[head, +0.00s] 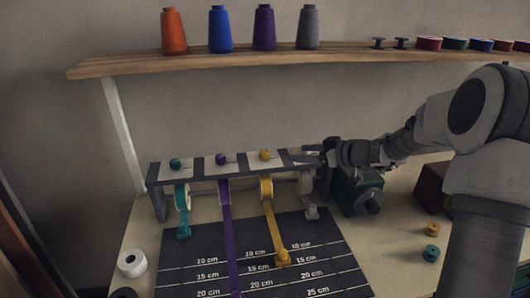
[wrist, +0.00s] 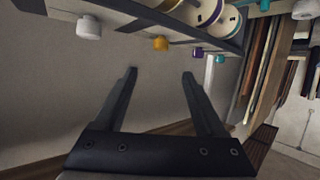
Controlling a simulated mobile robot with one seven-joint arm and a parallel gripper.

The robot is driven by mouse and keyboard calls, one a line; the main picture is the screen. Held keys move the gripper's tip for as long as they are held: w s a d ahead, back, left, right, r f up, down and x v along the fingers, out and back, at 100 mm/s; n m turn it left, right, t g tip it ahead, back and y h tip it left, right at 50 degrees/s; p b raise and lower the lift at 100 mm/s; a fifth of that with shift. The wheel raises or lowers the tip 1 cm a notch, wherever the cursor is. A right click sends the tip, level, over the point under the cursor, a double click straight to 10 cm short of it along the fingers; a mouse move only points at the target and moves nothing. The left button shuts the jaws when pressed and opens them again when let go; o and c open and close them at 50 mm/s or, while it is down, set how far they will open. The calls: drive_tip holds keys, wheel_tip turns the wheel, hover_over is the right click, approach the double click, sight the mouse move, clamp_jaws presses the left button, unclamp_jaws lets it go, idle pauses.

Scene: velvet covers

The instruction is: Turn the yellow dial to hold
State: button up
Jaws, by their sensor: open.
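The yellow dial (head: 265,155) sits on the top bar of a ribbon rack (head: 158,178), above the yellow ribbon roll. In the wrist view the yellow dial (wrist: 160,43) shows ahead of the fingertips, roughly in line with the gap between them. The dial's setting and any hold marking are too small to read.
A purple dial (head: 221,158) and teal dial (head: 175,163) stand left of the yellow one; a white dial (wrist: 88,27) is also close. Ribbons hang onto a dark measuring mat (head: 190,270). A dark green machine (head: 355,190) stands right. A wooden shelf (head: 130,68) holds thread cones above.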

sight(268, 153)
drive_tip(key=p+x, duration=0.2)
drive_tip(key=x, duration=1.3)
drive_tip(key=shift+w+a+f, duration=0.1)
drive_tip(key=shift+a+f, duration=0.15)
drive_tip(key=shift+a, duration=0.05)
clamp_jaws()
